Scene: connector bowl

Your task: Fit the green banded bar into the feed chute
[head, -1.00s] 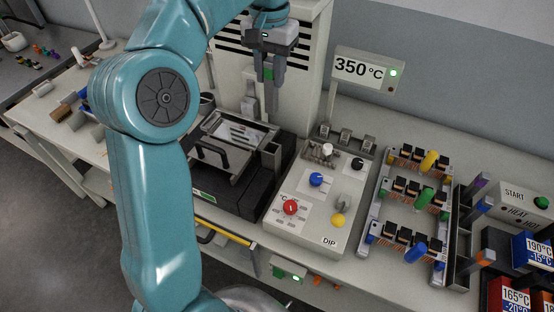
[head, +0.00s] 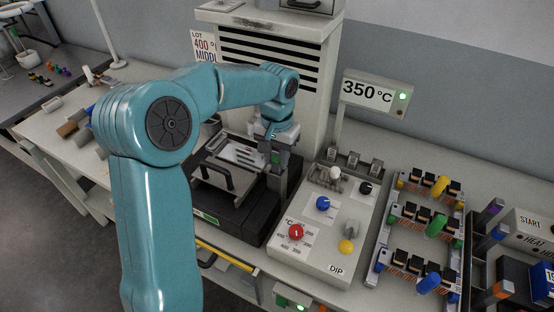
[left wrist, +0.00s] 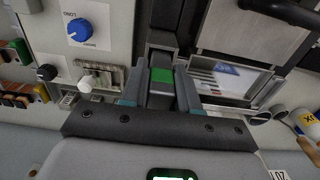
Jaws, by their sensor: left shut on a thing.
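My left gripper (head: 277,155) is shut on the green banded bar (head: 275,158), a grey bar with a green band. In the left wrist view the bar (left wrist: 161,76) sits between the two fingers, lined up with them. The feed chute (head: 277,183) is the narrow grey upright channel at the right end of the dark machine. The gripper is right over its top, with the bar pointing down at it. I cannot tell whether the bar's lower end is inside the chute. My right gripper is not in view.
The dark machine (head: 232,215) with a black handle and glazed lid stands left of the chute. The control panel (head: 318,250) with coloured knobs is close on the right. A tall vented cabinet (head: 265,48) stands behind. Racks with coloured bars (head: 425,222) are farther right.

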